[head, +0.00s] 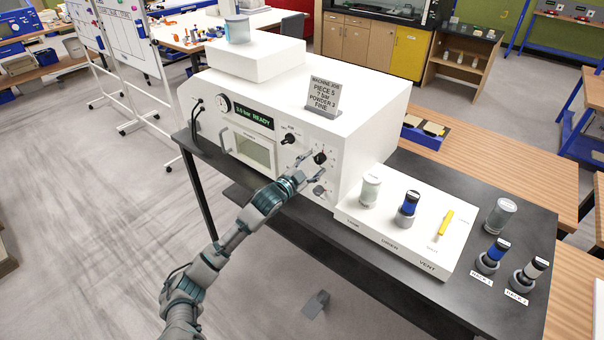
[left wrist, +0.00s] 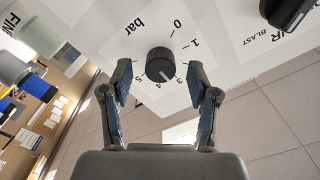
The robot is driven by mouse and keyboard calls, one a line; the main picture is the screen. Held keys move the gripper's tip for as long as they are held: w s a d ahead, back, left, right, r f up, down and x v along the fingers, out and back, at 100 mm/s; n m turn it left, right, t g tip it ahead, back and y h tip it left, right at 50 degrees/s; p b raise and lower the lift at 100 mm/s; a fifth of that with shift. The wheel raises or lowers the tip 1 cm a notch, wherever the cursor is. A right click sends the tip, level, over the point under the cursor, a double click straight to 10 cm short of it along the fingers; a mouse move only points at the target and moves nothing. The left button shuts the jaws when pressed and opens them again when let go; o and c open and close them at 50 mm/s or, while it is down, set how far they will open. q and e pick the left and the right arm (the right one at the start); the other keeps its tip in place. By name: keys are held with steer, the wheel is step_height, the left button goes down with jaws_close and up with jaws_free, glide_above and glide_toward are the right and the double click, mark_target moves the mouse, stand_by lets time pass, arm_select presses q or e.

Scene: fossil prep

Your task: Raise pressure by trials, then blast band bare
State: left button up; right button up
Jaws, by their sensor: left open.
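The white blasting machine (head: 345,105) stands on a dark table. Its green display (head: 253,118) says READY beside a small bar reading. The black pressure knob (head: 320,157) is on its front. In the left wrist view the knob (left wrist: 160,62) sits in a bar scale, its pale mark between about 3 and 4. My left gripper (head: 311,168) is open, with its fingers (left wrist: 160,80) on either side of the knob, apparently not touching it. A black AIR BLAST switch (left wrist: 288,12) is beside the scale. The window (head: 249,152) is shut; no fossil band is visible. My right gripper is out of view.
A job sign (head: 324,97) on the machine names piece 5 and fine powder 3. A white stand (head: 400,225) holds a jar, a blue-topped canister and a yellow lever (head: 446,222). More canisters (head: 493,256) stand at the right. A round gauge (head: 223,103) is left of the display.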

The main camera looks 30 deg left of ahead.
arm_select(q)
steer(key=s+a, duration=0.1)
steer(key=s, duration=0.9)
steer(key=shift+s, duration=0.25)
steer(key=shift+f, duration=0.1)
stand_by(0.3)
jaws_close()
stand_by(1.2)
